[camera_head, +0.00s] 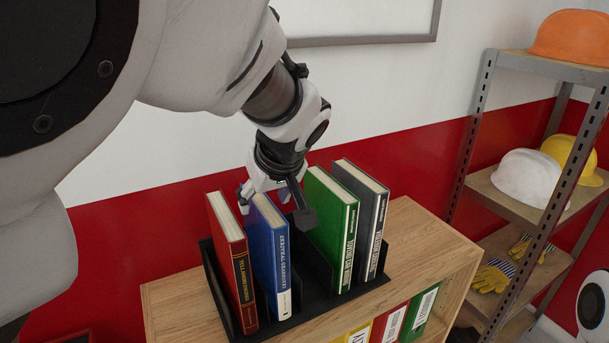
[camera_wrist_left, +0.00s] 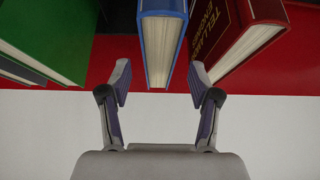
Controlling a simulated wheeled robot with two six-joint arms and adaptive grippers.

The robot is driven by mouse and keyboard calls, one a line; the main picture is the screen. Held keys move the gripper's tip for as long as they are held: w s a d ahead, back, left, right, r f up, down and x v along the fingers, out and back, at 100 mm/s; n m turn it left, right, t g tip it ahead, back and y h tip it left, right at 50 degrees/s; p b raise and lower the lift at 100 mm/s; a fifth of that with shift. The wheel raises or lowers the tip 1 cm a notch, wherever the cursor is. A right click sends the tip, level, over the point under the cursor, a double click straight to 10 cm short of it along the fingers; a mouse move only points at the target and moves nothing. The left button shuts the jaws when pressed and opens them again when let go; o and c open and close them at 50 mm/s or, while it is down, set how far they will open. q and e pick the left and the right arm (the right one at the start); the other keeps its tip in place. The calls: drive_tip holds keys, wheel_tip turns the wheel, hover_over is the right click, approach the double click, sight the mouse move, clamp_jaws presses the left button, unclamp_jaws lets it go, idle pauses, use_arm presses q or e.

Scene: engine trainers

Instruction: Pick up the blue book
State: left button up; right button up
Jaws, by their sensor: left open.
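The blue book (camera_head: 269,255) stands upright in a black book holder (camera_head: 318,287) on a wooden cabinet. My left gripper (camera_head: 275,200) is open at the top of the blue book, coming from above and behind. In the left wrist view, the blue book (camera_wrist_left: 161,45) shows its page edge between the two open fingers of my left gripper (camera_wrist_left: 159,85). The fingers are apart from it on both sides. My right gripper is in neither view.
A red book (camera_head: 233,260) stands close to the left of the blue one. Green (camera_head: 331,225) and grey (camera_head: 362,215) books stand to the right, past a gap. A metal shelf (camera_head: 470,150) with helmets is at the right. Binders (camera_head: 390,324) sit inside the cabinet (camera_head: 425,250).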

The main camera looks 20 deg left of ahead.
sight(267, 251)
use_arm(q)
drive_tip(key=shift+r+b, duration=0.15)
drive_tip(key=shift+b, duration=0.2)
drive_tip(key=shift+s+d+f+b, duration=0.15)
drive_tip(key=shift+f+b, duration=0.2)
drive_tip(key=shift+b, duration=0.2)
drive_tip(key=shift+f, duration=0.2)
drive_tip(key=shift+w+a+f+p, duration=0.65)
drive_tip(key=shift+f+p, duration=0.15)
drive_tip(key=shift+p, duration=0.05)
drive_tip(key=x, duration=0.3)
drive_tip(key=shift+w+a+f, duration=0.2)
drive_tip(key=shift+w+a, duration=0.1)
drive_tip(key=shift+w, duration=0.05)
drive_tip(key=shift+s+d, duration=0.1)
drive_tip(key=shift+s, duration=0.05)
drive_tip(key=shift+s+d+r, duration=0.15)
drive_tip(key=shift+r, duration=0.05)
drive_tip(key=c, duration=0.3)
drive_tip(key=shift+s+d, duration=0.1)
drive_tip(key=c, duration=0.6)
clamp_jaws()
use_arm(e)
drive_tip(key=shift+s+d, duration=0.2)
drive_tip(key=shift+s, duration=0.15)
